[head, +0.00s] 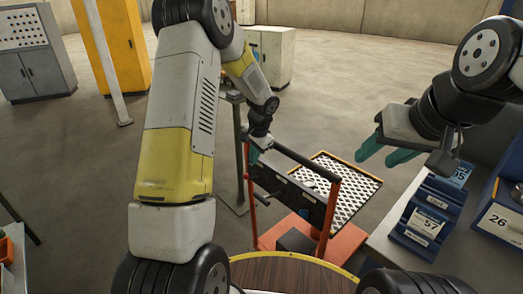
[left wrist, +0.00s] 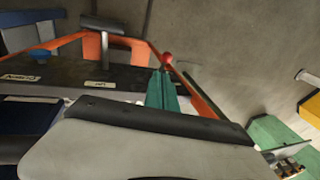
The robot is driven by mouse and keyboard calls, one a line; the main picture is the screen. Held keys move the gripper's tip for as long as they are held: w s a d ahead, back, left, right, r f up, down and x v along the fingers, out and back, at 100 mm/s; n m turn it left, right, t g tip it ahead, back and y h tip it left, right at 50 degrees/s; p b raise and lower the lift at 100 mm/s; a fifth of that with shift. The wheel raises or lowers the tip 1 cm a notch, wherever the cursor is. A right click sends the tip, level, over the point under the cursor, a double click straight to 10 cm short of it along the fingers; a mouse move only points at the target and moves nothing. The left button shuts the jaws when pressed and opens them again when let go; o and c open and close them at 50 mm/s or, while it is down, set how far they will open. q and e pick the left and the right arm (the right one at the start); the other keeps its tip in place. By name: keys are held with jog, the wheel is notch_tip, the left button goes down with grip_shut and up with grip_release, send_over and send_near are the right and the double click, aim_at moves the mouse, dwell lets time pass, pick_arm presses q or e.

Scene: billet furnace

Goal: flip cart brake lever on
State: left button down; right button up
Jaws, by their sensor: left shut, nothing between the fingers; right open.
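The cart (head: 300,238) has an orange frame and a dark panel across its handle end. My left gripper (head: 254,155) is shut and empty at the left end of this panel. In the left wrist view its teal fingers (left wrist: 162,88) point at a small red knob (left wrist: 167,60), which is right at the fingertips; I cannot tell whether they touch. The dark panel (left wrist: 120,78) there carries small pale labels, too blurred to read surely. The lever's position is unclear, and the knob is hidden in the head view. My right gripper (head: 384,150) is open and empty above the right-hand bench.
A perforated tray (head: 345,185) lies on the cart's far side. Blue numbered holders (head: 428,222) stand on the right bench. A grey post (head: 238,150) stands close left of the cart.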

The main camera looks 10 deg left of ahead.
pick_arm(q)
jog(key=x, duration=0.7)
jog(key=shift+f, duration=0.25)
jog(key=shift+a, duration=0.1)
